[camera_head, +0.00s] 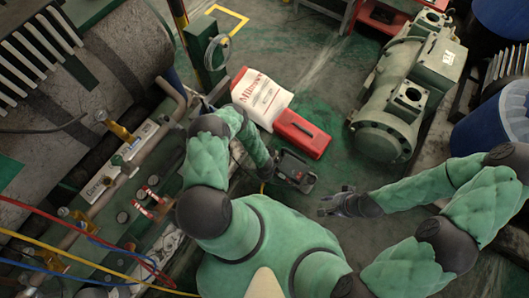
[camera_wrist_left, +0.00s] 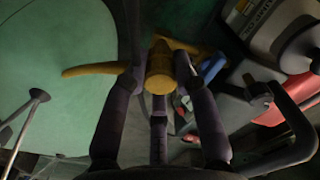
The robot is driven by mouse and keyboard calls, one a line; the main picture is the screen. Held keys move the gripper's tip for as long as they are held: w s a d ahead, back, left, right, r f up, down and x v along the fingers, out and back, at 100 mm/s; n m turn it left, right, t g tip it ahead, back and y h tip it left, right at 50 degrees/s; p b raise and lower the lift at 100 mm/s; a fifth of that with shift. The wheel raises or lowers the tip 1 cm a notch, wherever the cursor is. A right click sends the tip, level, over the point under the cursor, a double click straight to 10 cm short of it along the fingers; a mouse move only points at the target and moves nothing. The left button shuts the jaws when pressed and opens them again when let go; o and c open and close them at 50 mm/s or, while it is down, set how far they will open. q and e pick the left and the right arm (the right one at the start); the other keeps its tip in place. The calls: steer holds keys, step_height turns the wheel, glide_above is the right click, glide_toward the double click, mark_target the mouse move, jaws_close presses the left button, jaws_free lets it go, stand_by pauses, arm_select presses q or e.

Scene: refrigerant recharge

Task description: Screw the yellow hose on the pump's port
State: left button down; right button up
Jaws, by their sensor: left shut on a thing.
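The yellow hose's end fitting (camera_wrist_left: 160,68) sits between the dark fingers of my left gripper (camera_wrist_left: 162,85), which is shut on it. A yellow length (camera_wrist_left: 92,70) runs off to the left of the fitting. In the head view the left gripper is mostly hidden by my forearm; a bit of yellow hose (camera_head: 262,187) shows below it. The dark pump (camera_head: 297,174) stands on the floor just right of that hand. I cannot tell whether the fitting touches a port. My right gripper (camera_head: 326,204) is open and empty, right of the pump and apart from it.
A red toolbox (camera_head: 302,134) and a white bag (camera_head: 262,98) lie beyond the pump. A large green compressor (camera_head: 394,100) stands at the right, near a blue barrel (camera_head: 495,120). Piping with red, yellow and blue hoses (camera_head: 75,240) fills the left. Green floor between is clear.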

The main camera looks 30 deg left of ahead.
arm_select(q)
steer(key=shift+w+a, duration=0.1)
steer(key=shift+w, duration=0.05)
steer(key=m+b, duration=0.1)
steer(key=m, duration=0.1)
steer(key=shift+f+m+b, duration=0.1)
steer(key=shift+m+b, duration=0.25)
steer(key=shift+m, duration=0.05)
steer(key=c, duration=0.9)
jaws_free()
step_height(320, 180, up, 12)
